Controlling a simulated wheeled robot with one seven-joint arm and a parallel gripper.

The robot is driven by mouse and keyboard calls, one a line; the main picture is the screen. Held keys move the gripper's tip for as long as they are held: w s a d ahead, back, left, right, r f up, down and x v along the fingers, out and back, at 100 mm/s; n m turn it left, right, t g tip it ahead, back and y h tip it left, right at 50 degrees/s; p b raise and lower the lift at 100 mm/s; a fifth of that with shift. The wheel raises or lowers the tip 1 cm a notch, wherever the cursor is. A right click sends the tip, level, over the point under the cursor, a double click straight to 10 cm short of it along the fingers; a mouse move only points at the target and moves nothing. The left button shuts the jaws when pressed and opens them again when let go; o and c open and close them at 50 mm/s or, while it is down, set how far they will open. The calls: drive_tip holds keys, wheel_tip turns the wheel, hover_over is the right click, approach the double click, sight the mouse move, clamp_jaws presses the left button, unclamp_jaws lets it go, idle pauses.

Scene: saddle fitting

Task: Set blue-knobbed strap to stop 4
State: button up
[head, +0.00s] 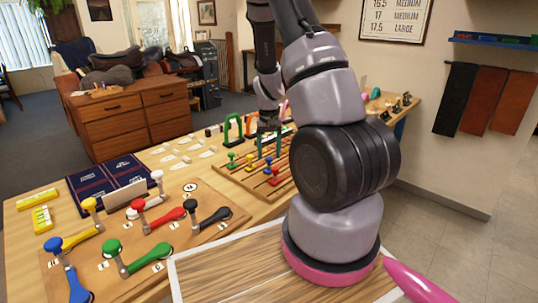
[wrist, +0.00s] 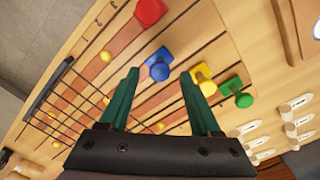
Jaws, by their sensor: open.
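The strap board (head: 228,178) lies on the bench with several sliders in parallel slots; it fills much of the wrist view. The blue knob (wrist: 159,68) is just beyond and between the fingertips of my gripper (wrist: 158,76), nearer the left finger. My gripper is open and empty, with green fingers apart; contact with the knob cannot be told. In the wrist view a red knob (wrist: 150,11) lies up-left, and a yellow knob (wrist: 206,87) and a green knob (wrist: 240,97) lie right. The stop numbers are not readable.
A black wire rack-like shape (wrist: 62,95) shows left in the wrist view. White pieces (wrist: 296,105) lie right of the board.

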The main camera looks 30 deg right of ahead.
drive_tip(key=shift+f, duration=0.55)
clamp_jaws()
idle(1.1)
